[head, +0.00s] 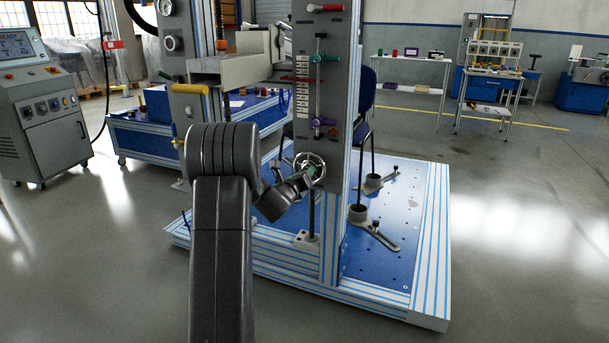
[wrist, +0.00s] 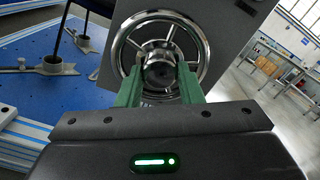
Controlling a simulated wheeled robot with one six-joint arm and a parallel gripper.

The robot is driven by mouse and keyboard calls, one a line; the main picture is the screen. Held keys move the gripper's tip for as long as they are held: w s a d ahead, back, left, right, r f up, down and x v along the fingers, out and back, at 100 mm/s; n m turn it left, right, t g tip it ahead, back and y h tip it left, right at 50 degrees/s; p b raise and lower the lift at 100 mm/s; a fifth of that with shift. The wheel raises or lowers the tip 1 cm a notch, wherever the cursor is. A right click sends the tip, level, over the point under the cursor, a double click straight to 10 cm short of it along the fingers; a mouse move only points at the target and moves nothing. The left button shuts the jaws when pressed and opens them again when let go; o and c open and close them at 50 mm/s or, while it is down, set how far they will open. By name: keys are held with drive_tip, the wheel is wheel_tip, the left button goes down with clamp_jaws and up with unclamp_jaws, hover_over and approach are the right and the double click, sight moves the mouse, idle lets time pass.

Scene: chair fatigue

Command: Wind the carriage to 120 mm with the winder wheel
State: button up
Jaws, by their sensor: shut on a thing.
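The winder wheel (head: 322,160) is a silver handwheel low on the grey panel of the column. It also shows in the wrist view (wrist: 201,35), with its rim and spokes around a round hub. My gripper (head: 310,174) is at the wheel's front. In the wrist view, its two green fingers (wrist: 160,75) are shut on the hub, one on each side. The fingers hide the lower part of the wheel. I cannot tell for sure which part is the carriage.
The panel also bears a teal lever (head: 322,58), a purple knob (head: 318,123) and a red handle (head: 326,8). A grey beam (head: 222,71) juts left above my arm. The blue base plate (head: 392,250) with clamps lies right of the column. Floor further right is clear.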

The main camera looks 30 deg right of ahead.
drive_tip(key=shift+f+m, duration=0.1)
drive_tip(key=shift+m, duration=0.5)
drive_tip(key=o, duration=1)
drive_tip(key=shift+c, duration=0.2)
drive_tip(key=p+v, duration=0.2)
drive_tip(key=v, duration=1.2)
drive_tip(key=shift+w+d, duration=0.1)
drive_tip(key=shift+d, duration=0.05)
drive_tip(key=b+x, duration=0.2)
drive_tip(key=x, duration=1.1)
drive_tip(key=shift+w+d, duration=0.25)
